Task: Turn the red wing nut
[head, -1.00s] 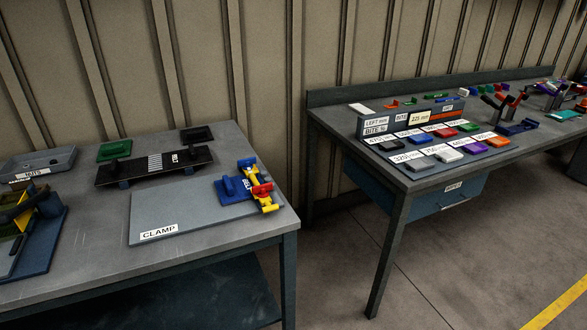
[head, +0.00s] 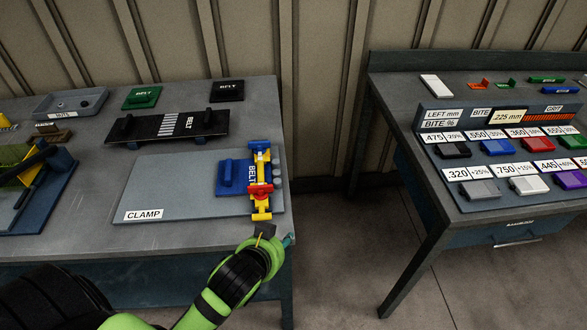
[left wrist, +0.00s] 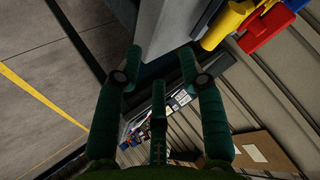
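The red wing nut (head: 260,191) sits on a yellow clamp (head: 262,210) at the right end of the grey board labelled CLAMP (head: 180,172). The clamp lies across a blue belt piece (head: 229,175). My left gripper (head: 276,238) is just in front of the clamp's near end, by the table's front right corner, apart from the wing nut. In the left wrist view its green fingers (left wrist: 160,58) are spread with nothing between them. Red (left wrist: 266,30) and yellow (left wrist: 227,22) clamp parts show at that view's upper right. My right gripper is not in view.
Behind the board lie a black belt strip (head: 165,127), a green block (head: 142,97) and a grey tray (head: 71,103). A yellow and blue device (head: 35,190) stands at left. A second table (head: 410,95) with labelled coloured blocks stands right, across a floor gap.

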